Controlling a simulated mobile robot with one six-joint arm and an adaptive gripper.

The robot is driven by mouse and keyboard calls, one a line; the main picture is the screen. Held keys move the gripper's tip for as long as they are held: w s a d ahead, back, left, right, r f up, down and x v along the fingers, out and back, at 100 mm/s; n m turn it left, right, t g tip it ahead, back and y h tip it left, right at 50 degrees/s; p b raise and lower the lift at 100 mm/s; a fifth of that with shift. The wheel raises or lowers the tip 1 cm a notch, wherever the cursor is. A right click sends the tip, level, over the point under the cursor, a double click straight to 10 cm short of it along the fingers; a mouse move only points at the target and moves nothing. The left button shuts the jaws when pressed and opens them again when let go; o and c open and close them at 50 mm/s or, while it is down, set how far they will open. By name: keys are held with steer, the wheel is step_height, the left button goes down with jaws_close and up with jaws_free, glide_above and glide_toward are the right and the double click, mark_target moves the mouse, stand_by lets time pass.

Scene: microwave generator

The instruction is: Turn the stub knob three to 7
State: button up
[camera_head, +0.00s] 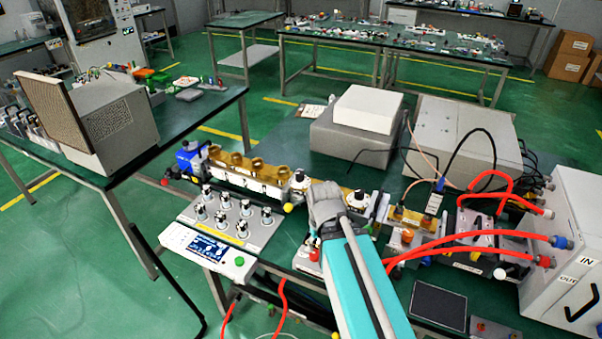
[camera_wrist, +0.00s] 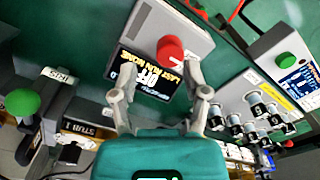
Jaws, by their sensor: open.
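In the wrist view, my gripper (camera_wrist: 163,82) is open and empty, its two grey fingers apart. A red round knob (camera_wrist: 171,49) on a light box with a dark display lies between and beyond the fingertips. My arm hides part of the bar.
A panel (camera_head: 258,226) with several upright cylinders and a blue screen stands left of my arm. Red hoses (camera_head: 470,236) run right to a white cabinet (camera_head: 567,230). Grey boxes (camera_head: 362,130) stand behind the bar. A green knob (camera_wrist: 22,102) shows at the wrist view's left.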

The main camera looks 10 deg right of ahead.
steer(key=shift+o, duration=0.8)
steer(key=shift+w, duration=0.1)
steer(key=shift+w+r, duration=0.15)
steer(key=shift+r, duration=0.05)
steer(key=w+r+n+p, duration=0.4)
steer(key=w+n, duration=0.2)
steer(key=w, duration=0.1)
steer(key=w+r+n+p, duration=0.5)
steer(key=w+n, duration=0.2)
steer(key=w, duration=0.1)
step_height(320, 180, up, 7)
steer(key=n+p, duration=0.8)
steer(key=n, duration=0.5)
glide_above(301, 172)
steer(key=shift+f+b, duration=0.2)
steer(key=shift+b, duration=0.25)
step_height(301, 172, down, 13)
steer(key=b, duration=1.3)
steer(key=shift+f, duration=0.2)
